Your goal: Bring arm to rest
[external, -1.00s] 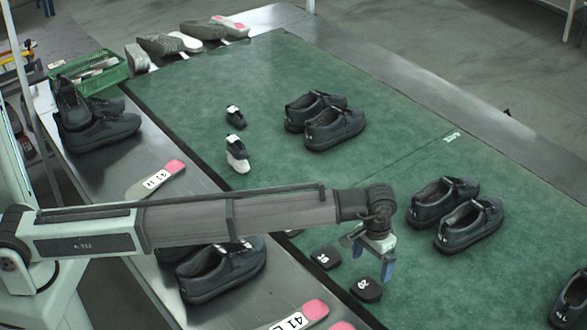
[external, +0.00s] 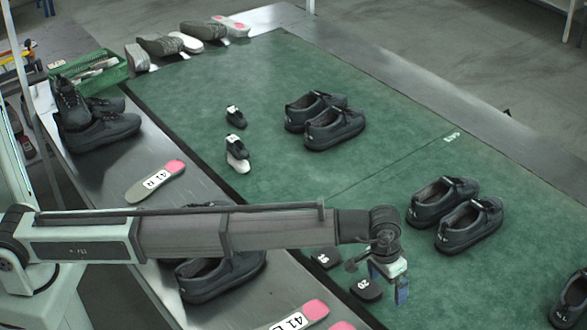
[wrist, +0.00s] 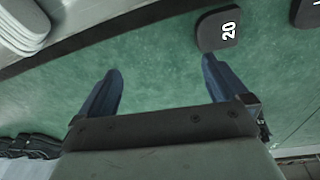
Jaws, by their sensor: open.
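My gripper (external: 389,284) hangs at the end of my arm over the front of the green mat (external: 270,90). In the wrist view my gripper (wrist: 160,85) shows two blue fingers spread apart, with only bare green mat between them. A black pad marked 20 (external: 367,289) lies on the mat just left of the gripper in the external view. The same pad shows beyond the right finger in the wrist view (wrist: 217,31). The gripper holds nothing.
Another black pad (external: 326,258) lies nearby. Pairs of dark shoes stand on the mat at the middle (external: 335,129) and right (external: 470,226). A dark shoe (external: 215,278) sits below my arm on the metal strip, near insoles (external: 156,181). A green crate (external: 100,76) stands back left.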

